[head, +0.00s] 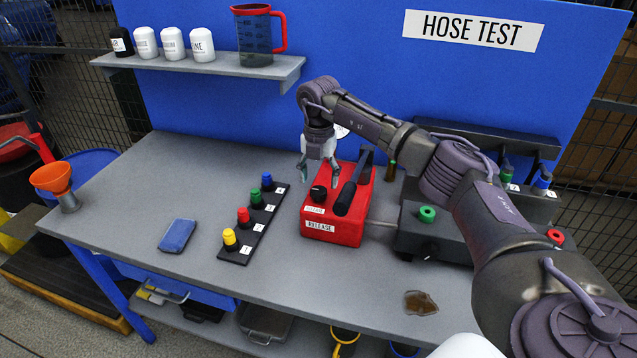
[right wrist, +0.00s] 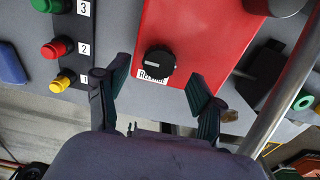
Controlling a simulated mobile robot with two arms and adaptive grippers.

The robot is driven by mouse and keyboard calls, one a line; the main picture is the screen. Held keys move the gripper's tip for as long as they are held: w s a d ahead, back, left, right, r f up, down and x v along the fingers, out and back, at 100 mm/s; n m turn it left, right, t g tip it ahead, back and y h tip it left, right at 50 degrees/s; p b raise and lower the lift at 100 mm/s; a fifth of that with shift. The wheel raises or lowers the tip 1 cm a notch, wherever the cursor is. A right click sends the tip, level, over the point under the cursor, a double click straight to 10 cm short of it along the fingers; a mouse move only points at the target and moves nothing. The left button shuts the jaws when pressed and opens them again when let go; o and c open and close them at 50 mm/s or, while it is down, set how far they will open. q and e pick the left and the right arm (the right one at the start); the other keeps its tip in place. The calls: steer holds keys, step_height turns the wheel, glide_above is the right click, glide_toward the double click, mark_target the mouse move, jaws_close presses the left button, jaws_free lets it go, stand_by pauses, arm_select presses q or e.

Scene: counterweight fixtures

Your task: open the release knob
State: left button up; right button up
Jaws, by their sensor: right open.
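The release knob (head: 318,193) is a round black knob on top of a red box (head: 346,232). A white "RELEASE" label is on the box's front. In the right wrist view the knob (right wrist: 159,62) shows with a white pointer line, near the box's end. My right gripper (head: 320,174) is open and empty, pointing down above the box. In the right wrist view its two fingers (right wrist: 157,70) stand apart on either side of the knob; I cannot tell any contact. My left gripper is not in view.
A black lever (head: 352,188) lies on the box beside the knob. A strip of coloured numbered plugs (head: 252,228) stands to the left. A dark grey unit with a green knob (head: 427,214) is to the right.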

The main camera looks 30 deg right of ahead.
mark_target(319, 190)
step_height(319, 190, down, 2)
steer(key=shift+f, duration=0.65)
steer(key=c, duration=1.1)
steer(key=shift+c, duration=0.2)
